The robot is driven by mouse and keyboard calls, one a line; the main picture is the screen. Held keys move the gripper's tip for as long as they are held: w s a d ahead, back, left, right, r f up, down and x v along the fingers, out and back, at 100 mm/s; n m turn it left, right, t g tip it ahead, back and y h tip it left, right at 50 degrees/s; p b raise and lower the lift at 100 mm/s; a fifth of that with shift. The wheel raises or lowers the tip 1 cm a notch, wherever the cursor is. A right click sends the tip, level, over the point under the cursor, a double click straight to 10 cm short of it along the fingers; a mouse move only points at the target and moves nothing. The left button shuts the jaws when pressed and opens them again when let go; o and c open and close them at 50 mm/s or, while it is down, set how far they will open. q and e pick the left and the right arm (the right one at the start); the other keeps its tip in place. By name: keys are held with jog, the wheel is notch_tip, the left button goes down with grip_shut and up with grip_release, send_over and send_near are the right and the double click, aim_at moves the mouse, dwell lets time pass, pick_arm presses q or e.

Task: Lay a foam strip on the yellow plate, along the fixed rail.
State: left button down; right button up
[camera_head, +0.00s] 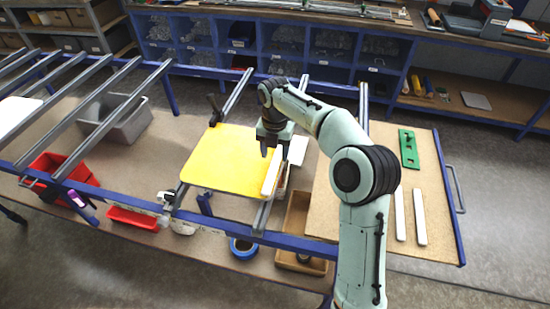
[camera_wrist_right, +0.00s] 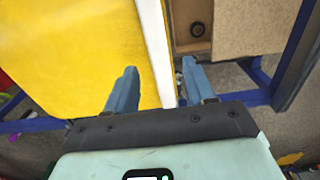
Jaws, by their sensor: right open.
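The yellow plate (camera_head: 222,162) lies flat on the blue-framed stand. A white foam strip (camera_head: 271,172) lies along its right edge, next to a grey rail (camera_head: 262,216). The strip (camera_wrist_right: 155,40) also shows in the right wrist view, with the plate (camera_wrist_right: 70,50) on its left. My right gripper (camera_head: 268,152) is over the strip's far part. In the wrist view its two fingers (camera_wrist_right: 160,72) are apart, one on each side of the strip's line. Two more white strips (camera_head: 400,214) (camera_head: 419,216) lie on the wooden board at the right. My left gripper is out of view.
A green plate with holes (camera_head: 408,149) lies on the wooden board (camera_head: 440,215). A wooden box (camera_head: 290,262) and a blue roll (camera_head: 243,247) are below the stand. Red bins (camera_head: 134,218) and a grey bin (camera_head: 122,122) are at the left. Grey bars cross the frame there.

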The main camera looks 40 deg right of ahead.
aim_at(275, 165)
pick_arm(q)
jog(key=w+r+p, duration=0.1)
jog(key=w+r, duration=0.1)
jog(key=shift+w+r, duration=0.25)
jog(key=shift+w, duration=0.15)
pick_arm(e)
notch_tip(275, 165, up, 8)
jog(key=shift+f, duration=0.1)
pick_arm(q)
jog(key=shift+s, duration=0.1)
pick_arm(e)
jog(key=shift+f, duration=0.1)
